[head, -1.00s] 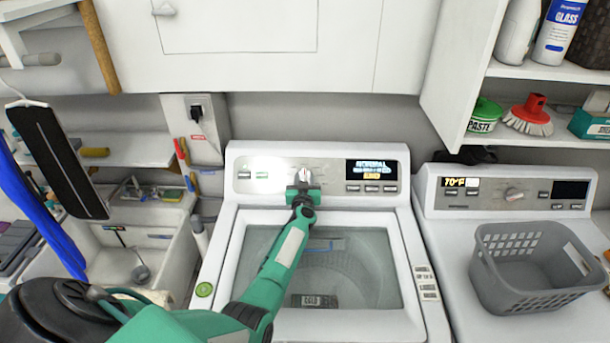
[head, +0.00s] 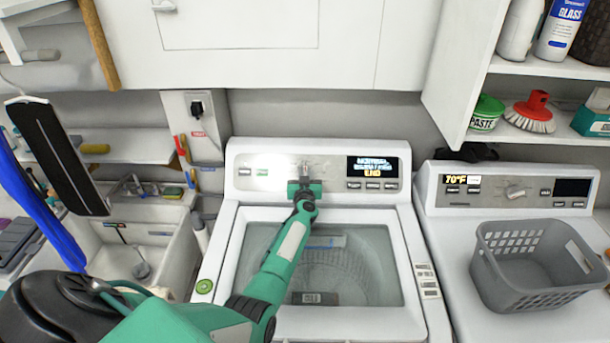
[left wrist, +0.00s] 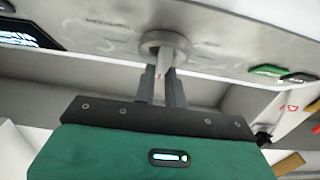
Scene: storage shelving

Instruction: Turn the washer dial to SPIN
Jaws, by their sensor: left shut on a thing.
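The washer (head: 215,260) stands in the middle of the head view, with its dial (head: 304,167) on the back control panel (head: 335,183). My left gripper (head: 304,178) reaches over the lid to the dial. In the left wrist view, the two grey fingers (left wrist: 163,80) are shut on the raised grip of the round dial (left wrist: 164,42). The dial's pointer and labels are too small or hidden to read. My right gripper is out of view.
A dryer (head: 440,197) with a grey basket (head: 540,297) on it stands to the right. A sink (head: 165,235) is at left. A white cabinet (head: 270,45) overhangs the washer, and an open shelf (head: 560,70) holds bottles and a brush.

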